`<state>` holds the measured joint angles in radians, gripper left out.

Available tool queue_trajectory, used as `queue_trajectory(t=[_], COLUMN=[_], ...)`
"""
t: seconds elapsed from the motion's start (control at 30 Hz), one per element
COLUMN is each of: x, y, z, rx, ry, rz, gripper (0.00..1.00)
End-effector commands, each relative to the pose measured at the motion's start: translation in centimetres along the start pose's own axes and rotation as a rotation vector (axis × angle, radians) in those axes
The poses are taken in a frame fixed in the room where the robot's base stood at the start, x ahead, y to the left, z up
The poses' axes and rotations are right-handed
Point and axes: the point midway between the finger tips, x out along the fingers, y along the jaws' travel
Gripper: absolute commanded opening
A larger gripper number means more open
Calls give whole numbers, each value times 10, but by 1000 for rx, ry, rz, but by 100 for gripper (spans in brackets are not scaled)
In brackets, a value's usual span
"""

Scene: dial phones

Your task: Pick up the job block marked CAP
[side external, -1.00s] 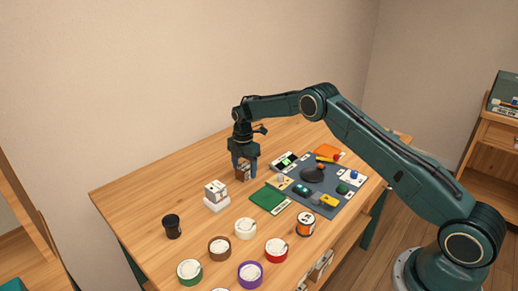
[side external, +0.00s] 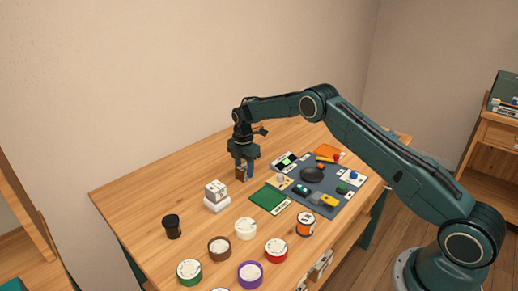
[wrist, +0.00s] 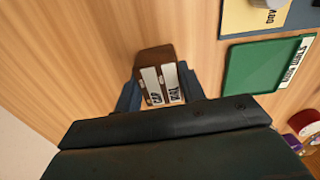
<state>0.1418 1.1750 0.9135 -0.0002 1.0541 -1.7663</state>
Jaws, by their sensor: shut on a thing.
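The brown job block (wrist: 155,56) is between my fingers in the wrist view. It bears two white label strips; one reads CAP, and the other's lettering is too small to read surely. In the side view the block (side external: 241,174) is low at the table top, partly hidden by the fingers; I cannot tell whether it touches the wood. My gripper (side external: 243,168) points down and is shut on the block, with a blue finger on each side of it. The gripper also shows in the wrist view (wrist: 160,92).
A white block on a white stand (side external: 216,198) stands nearby at front left, and a black cup (side external: 172,227) further left. A green tray (side external: 268,199) and a grey mat (side external: 325,208) with small parts lie right. Several coloured round containers (side external: 219,248) stand in front.

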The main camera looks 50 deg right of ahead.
Motion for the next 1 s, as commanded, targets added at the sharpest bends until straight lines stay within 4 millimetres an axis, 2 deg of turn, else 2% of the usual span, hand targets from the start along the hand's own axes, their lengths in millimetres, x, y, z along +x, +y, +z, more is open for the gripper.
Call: queue_trajectory(t=[0.27, 0.47, 0.67, 1.0], x=[-5, -22, -53, -127], y=[0, 1, 1, 1], z=[0, 0, 0, 0], rx=[0, 0, 0, 0], ry=[0, -1, -1, -1], rz=[2, 3, 4, 6], gripper=[16, 16, 16, 16])
